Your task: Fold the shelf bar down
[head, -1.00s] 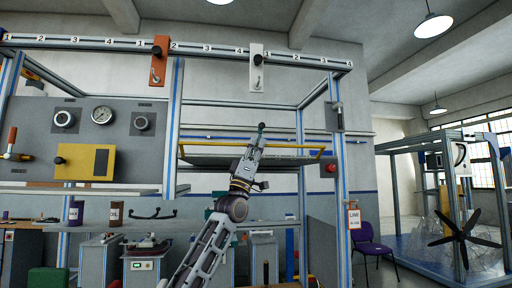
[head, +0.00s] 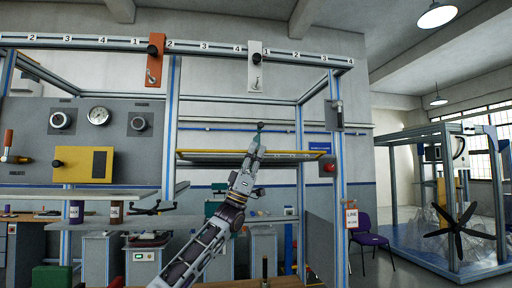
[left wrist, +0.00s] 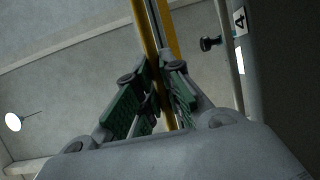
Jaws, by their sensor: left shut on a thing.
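The yellow shelf bar (head: 295,152) runs along the front of a grey shelf panel (head: 215,159) inside the metal frame, and shows close up as a yellow rail in the left wrist view (left wrist: 147,35). My left gripper (head: 257,139) reaches up from below to the middle of the bar. Its green-padded fingers (left wrist: 155,98) are shut around the bar in the left wrist view. The fingers partly hide the gripped stretch. The bar looks close to level with the panel. My right gripper is in neither view.
A numbered beam (head: 210,47) with an orange block (head: 155,62) and a white block (head: 255,68) spans overhead. A grey gauge panel (head: 25,118) stands at left. A frame post (head: 340,185) stands at right. A purple chair (head: 368,235) is beyond it.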

